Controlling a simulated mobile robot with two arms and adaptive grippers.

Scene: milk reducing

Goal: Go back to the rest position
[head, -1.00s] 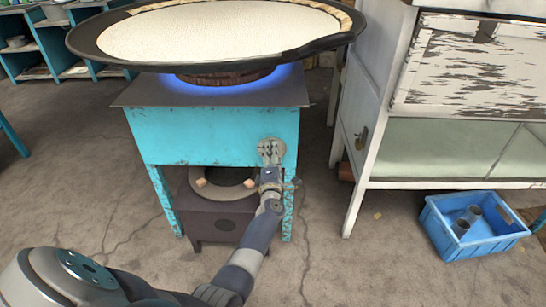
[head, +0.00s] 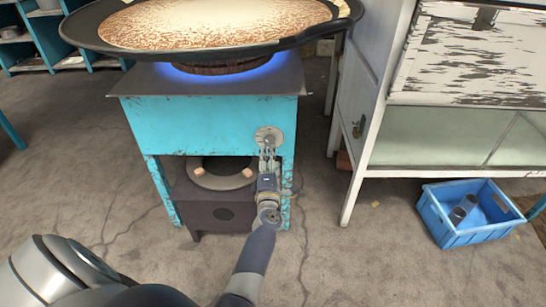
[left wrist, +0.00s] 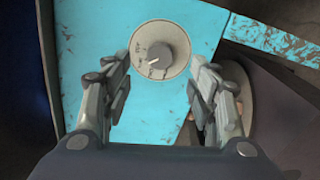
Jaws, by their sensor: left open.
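My left gripper (head: 267,155) reaches up in front of the turquoise stove (head: 200,128), just below its round control knob (head: 269,136). In the left wrist view the left gripper (left wrist: 160,85) is open and empty, and the knob (left wrist: 160,59) stands ahead between its fingers, apart from them. A blue flame (head: 222,78) burns on top of the stove under a wide dark pan (head: 90,38). The pan holds milk (head: 200,20) with a mottled brown surface. My right gripper is in neither view.
A pale cabinet (head: 440,135) with peeling paint stands right of the stove. A blue crate (head: 455,238) with metal cups lies on the floor before it. A dark stand with a ring (head: 215,212) sits under the stove top. Turquoise shelves (head: 38,58) are at the back left. Floor between is open.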

